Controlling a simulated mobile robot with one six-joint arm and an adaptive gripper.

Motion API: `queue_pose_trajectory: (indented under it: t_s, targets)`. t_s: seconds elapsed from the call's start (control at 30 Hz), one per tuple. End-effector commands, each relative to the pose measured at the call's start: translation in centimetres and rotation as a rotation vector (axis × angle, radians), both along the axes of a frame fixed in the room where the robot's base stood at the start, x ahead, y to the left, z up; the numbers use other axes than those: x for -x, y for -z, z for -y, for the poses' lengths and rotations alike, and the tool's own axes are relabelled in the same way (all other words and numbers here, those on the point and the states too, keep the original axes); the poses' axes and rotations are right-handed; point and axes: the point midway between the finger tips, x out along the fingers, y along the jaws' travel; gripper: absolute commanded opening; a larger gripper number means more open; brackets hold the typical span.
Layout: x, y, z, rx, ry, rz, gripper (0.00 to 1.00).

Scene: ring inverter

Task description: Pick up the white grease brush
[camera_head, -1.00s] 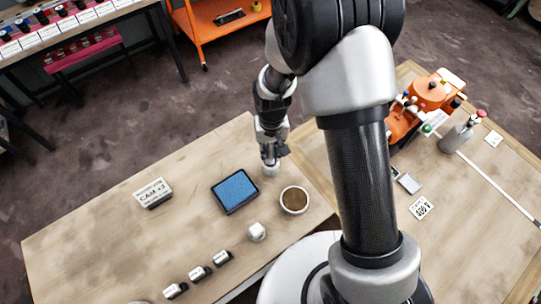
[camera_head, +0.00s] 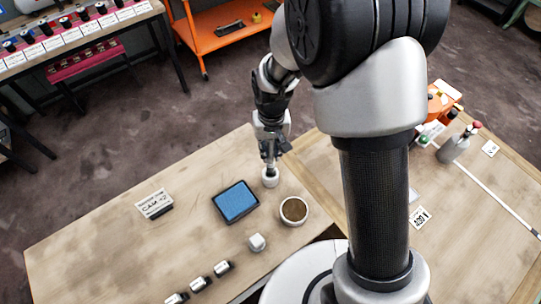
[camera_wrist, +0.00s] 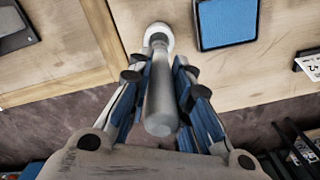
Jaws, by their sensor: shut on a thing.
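The white grease brush (camera_wrist: 159,100) has a pale grey handle and stands upright between the fingers in the wrist view. Its lower end meets a round white piece (camera_wrist: 158,39) over the wooden table; I cannot tell whether this is its head or a holder. My gripper (camera_wrist: 158,80) is shut on the handle. In the head view, my gripper (camera_head: 269,160) points down above the same white round piece (camera_head: 270,179), near the table's far edge. The fingers hide part of the handle there. I cannot tell whether the brush touches the table.
A blue pad (camera_head: 235,201) in a black tray lies left of the brush, and a round dish (camera_head: 283,213) with brown contents stands in front. Free wood lies at left.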

Motion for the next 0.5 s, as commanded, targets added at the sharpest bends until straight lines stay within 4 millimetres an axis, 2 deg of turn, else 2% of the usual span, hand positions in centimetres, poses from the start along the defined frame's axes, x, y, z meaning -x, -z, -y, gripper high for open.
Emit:
queue_pose_trajectory:
  t_s: [0.03, 0.2, 0.4, 0.5]
  targets:
    - [-0.1, -1.8, 0.0, -0.002, 0.0, 0.006, 0.0]
    - [-0.1, -6.0, 0.0, -0.002, 0.0, 0.006, 0.0]
    - [-0.1, -9.9, 0.0, -0.001, 0.0, 0.004, 0.0]
    - [-0.1, -11.2, 0.0, 0.0, 0.001, 0.003, 0.0]
